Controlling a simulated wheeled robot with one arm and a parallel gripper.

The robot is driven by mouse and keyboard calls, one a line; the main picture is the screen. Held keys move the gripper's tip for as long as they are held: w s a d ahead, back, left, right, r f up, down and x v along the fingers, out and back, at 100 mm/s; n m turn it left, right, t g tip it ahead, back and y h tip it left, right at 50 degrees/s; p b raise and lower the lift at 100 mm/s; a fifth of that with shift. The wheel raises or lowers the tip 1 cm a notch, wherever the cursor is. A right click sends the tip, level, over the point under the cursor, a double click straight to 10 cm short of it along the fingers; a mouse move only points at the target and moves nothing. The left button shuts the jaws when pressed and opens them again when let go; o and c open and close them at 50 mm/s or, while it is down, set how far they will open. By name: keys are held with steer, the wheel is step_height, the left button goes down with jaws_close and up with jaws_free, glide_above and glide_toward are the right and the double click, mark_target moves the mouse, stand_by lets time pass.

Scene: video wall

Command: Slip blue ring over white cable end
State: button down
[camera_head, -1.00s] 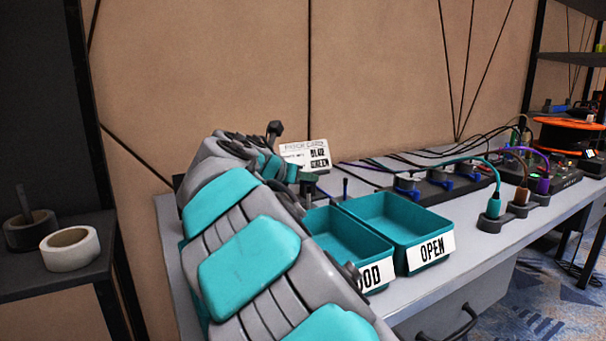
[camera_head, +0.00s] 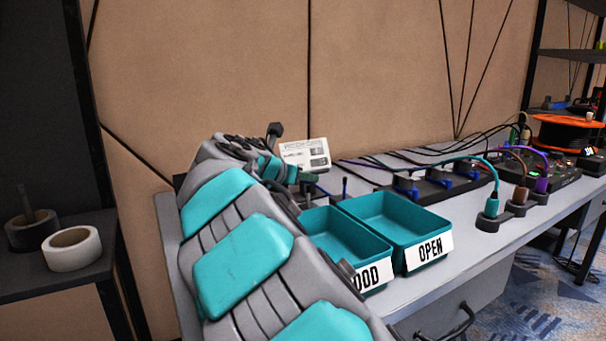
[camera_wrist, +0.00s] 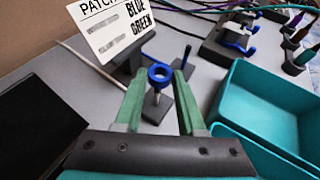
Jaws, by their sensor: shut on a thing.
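My gripper (camera_wrist: 164,78) is shut on a blue ring (camera_wrist: 161,68), held between its two green fingertips in the wrist view. A dark stem on a small base (camera_wrist: 156,112) shows just below the ring. I cannot tell whether the ring is clear of it. In the head view my gripper (camera_head: 306,187) is small and partly hidden by my arm, and the ring cannot be made out. A thin white cable (camera_wrist: 82,61) lies at the left in the wrist view and runs toward my left finger. Its end is not clear.
A patch card (camera_wrist: 112,27) stands just behind my gripper. Teal bins (camera_head: 427,219) stand to the right. A dark rack with blue clips (camera_head: 440,184) and plugged cables lie beyond. A dark box (camera_wrist: 40,120) is at left.

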steer(key=shift+f, duration=0.45)
stand_by(0.5)
steer(key=shift+f, duration=0.35)
steer(key=shift+f+p, duration=0.5)
steer(key=shift+f, duration=0.2)
stand_by(0.5)
steer(key=shift+c, duration=2.1)
jaws_free()
steer(key=v, duration=0.8)
steer(key=shift+f, duration=0.1)
